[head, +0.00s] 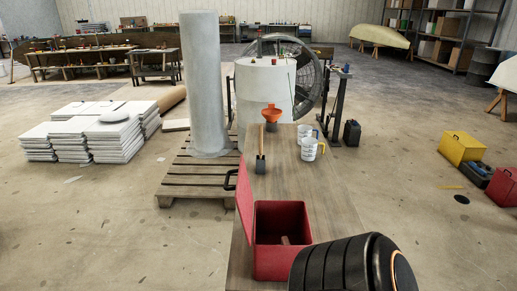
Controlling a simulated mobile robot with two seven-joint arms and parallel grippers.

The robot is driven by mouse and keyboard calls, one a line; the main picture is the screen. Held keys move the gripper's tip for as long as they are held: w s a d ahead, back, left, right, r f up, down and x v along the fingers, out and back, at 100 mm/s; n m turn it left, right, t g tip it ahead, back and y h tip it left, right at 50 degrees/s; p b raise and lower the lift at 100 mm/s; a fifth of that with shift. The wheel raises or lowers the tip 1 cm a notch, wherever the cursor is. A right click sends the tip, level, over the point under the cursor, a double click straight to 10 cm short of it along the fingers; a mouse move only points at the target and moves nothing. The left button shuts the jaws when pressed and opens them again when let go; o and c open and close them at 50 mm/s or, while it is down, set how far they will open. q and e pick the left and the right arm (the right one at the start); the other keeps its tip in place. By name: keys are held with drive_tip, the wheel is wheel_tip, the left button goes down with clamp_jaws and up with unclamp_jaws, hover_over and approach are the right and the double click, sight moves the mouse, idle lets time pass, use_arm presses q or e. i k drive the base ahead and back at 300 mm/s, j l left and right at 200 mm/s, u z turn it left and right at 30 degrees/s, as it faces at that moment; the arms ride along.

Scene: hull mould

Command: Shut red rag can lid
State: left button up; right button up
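The red rag can (283,262) is a square box standing at the near end of a narrow wooden bench. The can's mouth is uncovered and a small brownish thing (286,240) shows inside. A dark, ribbed rounded part covers the bench just right of the can and hides its lower right corner. Neither of my grippers is in view.
On the bench (335,205) stand a black scraper with a wooden handle (261,160), an orange funnel (272,114) and white measuring jugs (309,150). A pallet (185,180) with a tall grey roll (204,85) is close on the left.

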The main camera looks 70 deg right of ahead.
sight(244, 199)
drive_tip(key=i+z, duration=0.15)
drive_tip(key=z, duration=0.3)
drive_tip(key=i+j+z, duration=0.1)
drive_tip(key=z, duration=0.35)
drive_tip(key=i+j+z, duration=0.15)
drive_tip(key=z, duration=0.35)
drive_tip(key=i+j+z, duration=0.1)
drive_tip(key=z, duration=0.35)
drive_tip(key=i+j+z, duration=0.15)
drive_tip(key=z, duration=0.25)
drive_tip(key=i+j+z, duration=0.15)
drive_tip(key=z, duration=0.3)
drive_tip(key=i+j+z, duration=0.25)
drive_tip(key=j+z, duration=0.3)
drive_tip(key=i+l, duration=0.05)
